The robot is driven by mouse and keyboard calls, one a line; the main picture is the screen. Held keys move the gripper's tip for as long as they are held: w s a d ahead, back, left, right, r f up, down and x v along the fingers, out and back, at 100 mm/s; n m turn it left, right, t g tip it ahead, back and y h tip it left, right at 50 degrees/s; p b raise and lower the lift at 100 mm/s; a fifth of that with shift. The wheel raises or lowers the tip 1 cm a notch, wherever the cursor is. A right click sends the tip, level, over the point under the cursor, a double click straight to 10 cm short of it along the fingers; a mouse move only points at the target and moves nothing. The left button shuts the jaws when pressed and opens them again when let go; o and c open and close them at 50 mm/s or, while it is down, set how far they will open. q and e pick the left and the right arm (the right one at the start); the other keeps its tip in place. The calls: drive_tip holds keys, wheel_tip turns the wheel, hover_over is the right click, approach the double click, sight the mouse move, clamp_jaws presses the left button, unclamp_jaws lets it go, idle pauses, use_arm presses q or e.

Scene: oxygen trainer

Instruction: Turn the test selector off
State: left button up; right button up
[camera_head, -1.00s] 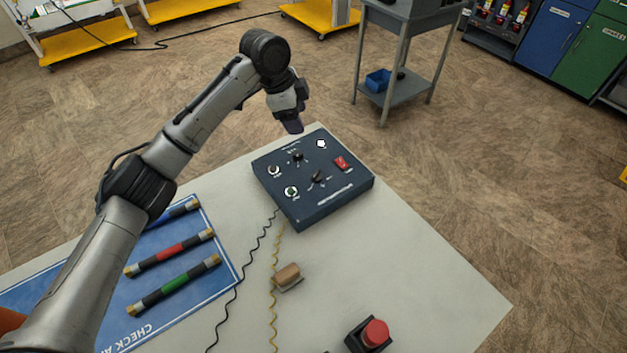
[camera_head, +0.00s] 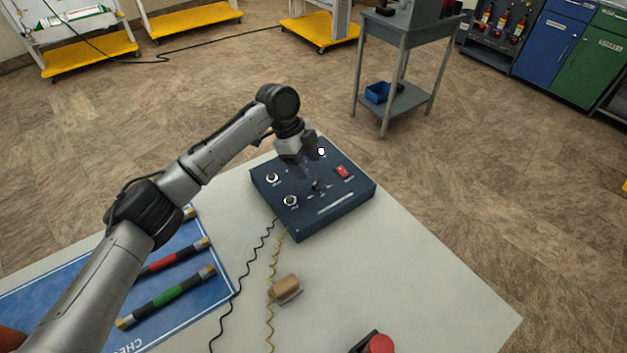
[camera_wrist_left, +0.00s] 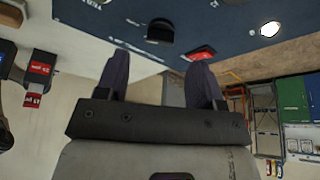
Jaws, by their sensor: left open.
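The dark blue control box (camera_head: 330,208) lies on the table and carries two black knobs, sockets, a red switch (camera_head: 342,172) and a white lamp (camera_head: 321,151). One black knob (camera_head: 318,186) shows near the box's middle; the other, farther back, is hidden behind my left gripper. Labels are too small to tell which knob is the test selector. My left gripper (camera_head: 306,166) is open above the back of the box. In the left wrist view its fingers (camera_wrist_left: 160,80) are apart and empty, with a black knob (camera_wrist_left: 160,31) beyond them on the panel.
A tan block (camera_head: 285,289) and a red button (camera_head: 379,345) sit on the table (camera_head: 430,270). Black and yellow coiled cords run from near the box toward the front. Red and green banded rods lie on a blue mat (camera_head: 215,280) at left. The table's right part is clear.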

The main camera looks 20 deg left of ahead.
sight(316, 184)
use_arm(q)
drive_tip(key=shift+b+x, duration=0.6)
drive_tip(key=shift+x, duration=1.9)
drive_tip(key=shift+c, duration=0.2)
